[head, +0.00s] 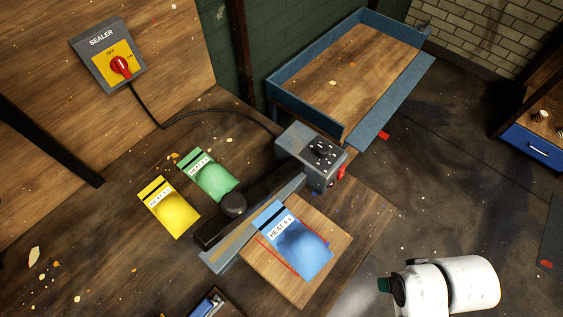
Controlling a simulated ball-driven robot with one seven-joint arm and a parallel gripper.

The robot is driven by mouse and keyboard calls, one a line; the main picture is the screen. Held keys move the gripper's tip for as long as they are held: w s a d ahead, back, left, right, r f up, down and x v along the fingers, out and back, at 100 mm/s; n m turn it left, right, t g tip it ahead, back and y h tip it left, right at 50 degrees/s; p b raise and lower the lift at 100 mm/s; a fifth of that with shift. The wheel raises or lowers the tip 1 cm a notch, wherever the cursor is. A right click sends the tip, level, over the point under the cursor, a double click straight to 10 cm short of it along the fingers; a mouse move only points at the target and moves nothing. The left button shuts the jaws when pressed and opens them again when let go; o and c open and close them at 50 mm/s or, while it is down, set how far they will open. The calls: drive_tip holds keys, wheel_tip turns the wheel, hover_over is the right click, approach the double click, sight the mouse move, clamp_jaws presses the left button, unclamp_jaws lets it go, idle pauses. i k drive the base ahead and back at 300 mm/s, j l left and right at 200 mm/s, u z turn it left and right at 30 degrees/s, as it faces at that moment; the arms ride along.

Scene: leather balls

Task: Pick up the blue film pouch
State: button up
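The blue film pouch (302,250) lies flat on a light wooden board (262,272) in front of the sealer. It has a black strip and a white label near its upper left end, reading HEAT and a number that I cannot read surely. Thin red lines on the board show beside the pouch. Its upper left end lies close to the sealer's bar (258,218); I cannot tell whether they touch. A white part of my arm shows at the lower right, apart from the pouch. My gripper is not in view.
Yellow (172,212) and green (210,176) pouches lie on the bench left of the sealer (308,155). A cable runs to the SEALER switch (108,55). A blue-walled tray (350,132) stands behind. Open floor lies at the right, with a blue drawer (530,153) beyond.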

sight(304, 249)
drive_tip(key=k+l+u, duration=0.15)
drive_tip(key=k+u, duration=0.35)
drive_tip(key=k+j+u, duration=0.15)
drive_tip(key=k, duration=0.3)
drive_tip(key=k+j+u, duration=0.15)
drive_tip(key=k, duration=0.3)
drive_tip(key=i+j, duration=0.1)
drive_tip(key=i, duration=0.4)
